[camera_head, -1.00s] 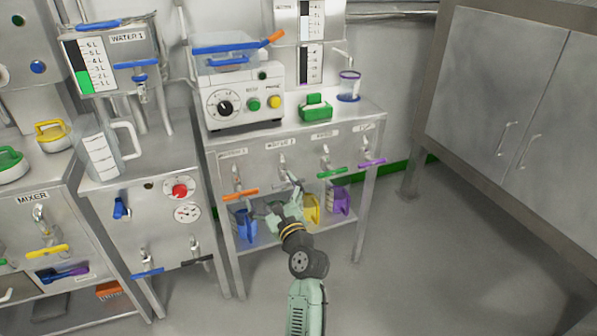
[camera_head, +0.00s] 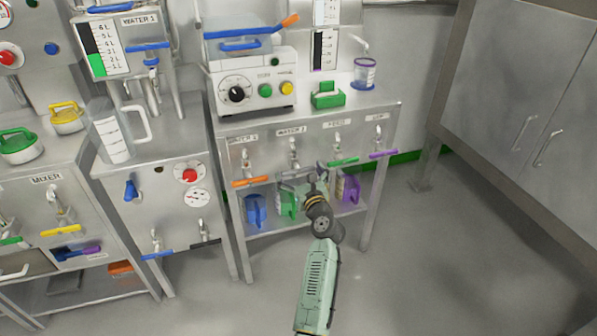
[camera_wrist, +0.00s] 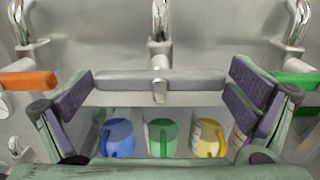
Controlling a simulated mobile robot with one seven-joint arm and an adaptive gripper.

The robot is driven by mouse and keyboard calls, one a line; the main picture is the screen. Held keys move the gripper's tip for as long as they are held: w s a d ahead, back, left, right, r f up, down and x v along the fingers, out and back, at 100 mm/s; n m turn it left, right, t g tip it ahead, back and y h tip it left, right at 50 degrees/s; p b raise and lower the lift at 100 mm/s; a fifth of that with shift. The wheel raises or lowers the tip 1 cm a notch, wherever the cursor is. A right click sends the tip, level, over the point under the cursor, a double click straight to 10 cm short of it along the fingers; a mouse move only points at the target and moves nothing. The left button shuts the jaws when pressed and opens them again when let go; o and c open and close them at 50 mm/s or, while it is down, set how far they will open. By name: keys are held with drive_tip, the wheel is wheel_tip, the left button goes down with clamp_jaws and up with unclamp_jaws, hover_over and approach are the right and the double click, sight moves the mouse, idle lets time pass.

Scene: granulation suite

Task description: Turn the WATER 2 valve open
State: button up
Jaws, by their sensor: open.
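The WATER 2 valve is the second tap from the left on the steel panel, under its label (camera_head: 291,131). Its metal spout (camera_head: 295,158) shows in the head view, but my gripper (camera_head: 306,181) largely hides its handle there. In the wrist view the grey bar handle (camera_wrist: 125,80) lies horizontally across the middle below a metal tap (camera_wrist: 160,45). My gripper (camera_wrist: 160,90) is open, with one dark-padded finger near each end of the bar. The left finger appears very close to the bar's end; I cannot tell whether it touches.
An orange handle (camera_wrist: 28,81) is at left and a green handle (camera_wrist: 296,80) at right, both close to my fingers. Blue (camera_wrist: 117,138), green (camera_wrist: 161,138) and yellow (camera_wrist: 208,138) jugs stand on the shelf below. A purple handle (camera_head: 383,153) is farther right.

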drive_tip(key=shift+w+a, duration=0.1)
drive_tip(key=shift+w, duration=0.1)
drive_tip(key=c, duration=0.9)
